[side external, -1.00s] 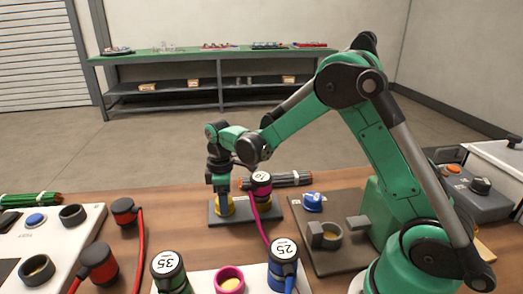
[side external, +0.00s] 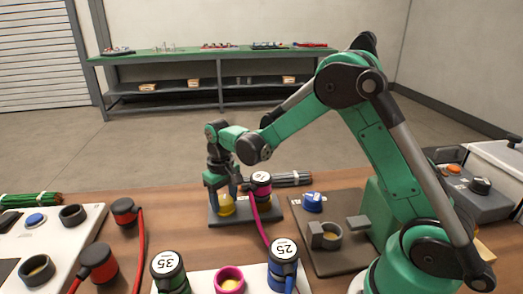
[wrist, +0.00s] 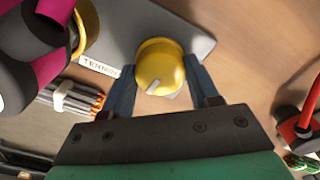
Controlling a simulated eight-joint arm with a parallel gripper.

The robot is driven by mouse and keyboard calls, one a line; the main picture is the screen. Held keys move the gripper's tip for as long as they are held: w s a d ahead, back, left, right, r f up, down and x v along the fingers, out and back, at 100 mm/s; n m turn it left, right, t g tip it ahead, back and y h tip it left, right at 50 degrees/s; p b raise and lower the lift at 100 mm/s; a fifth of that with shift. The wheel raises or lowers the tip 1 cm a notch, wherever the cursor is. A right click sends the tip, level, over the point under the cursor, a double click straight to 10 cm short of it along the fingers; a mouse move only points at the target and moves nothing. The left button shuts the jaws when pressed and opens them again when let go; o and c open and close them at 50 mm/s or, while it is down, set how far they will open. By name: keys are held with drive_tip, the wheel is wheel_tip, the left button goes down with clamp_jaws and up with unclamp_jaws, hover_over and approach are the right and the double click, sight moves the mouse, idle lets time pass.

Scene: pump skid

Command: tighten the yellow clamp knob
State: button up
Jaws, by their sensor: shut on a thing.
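The yellow clamp knob (side external: 226,206) stands on a dark grey plate (side external: 264,213) at the middle of the bench. In the wrist view the knob (wrist: 163,62) is round, with a pale pointer mark on its lower side, towards the gripper. My gripper (side external: 223,193) points down over it. In the wrist view my gripper (wrist: 161,78) has one blue-grey finger on each side of the knob, shut on it. A label (wrist: 98,66), partly hidden by the left finger, lies beside the knob.
A magenta-cabled connector marked 16 (side external: 261,182) stands close right of the knob. A bundle of grey rods (side external: 291,179) lies behind. Connectors marked 35 (side external: 168,268) and 25 (side external: 283,262) stand in front. A blue knob (side external: 313,202) is to the right.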

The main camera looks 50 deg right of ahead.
sight(224, 200)
drive_tip(key=m, duration=0.3)
drive_tip(key=shift+m, duration=2.2)
drive_tip(key=o, duration=1.3)
drive_tip(key=shift+r, duration=2.85)
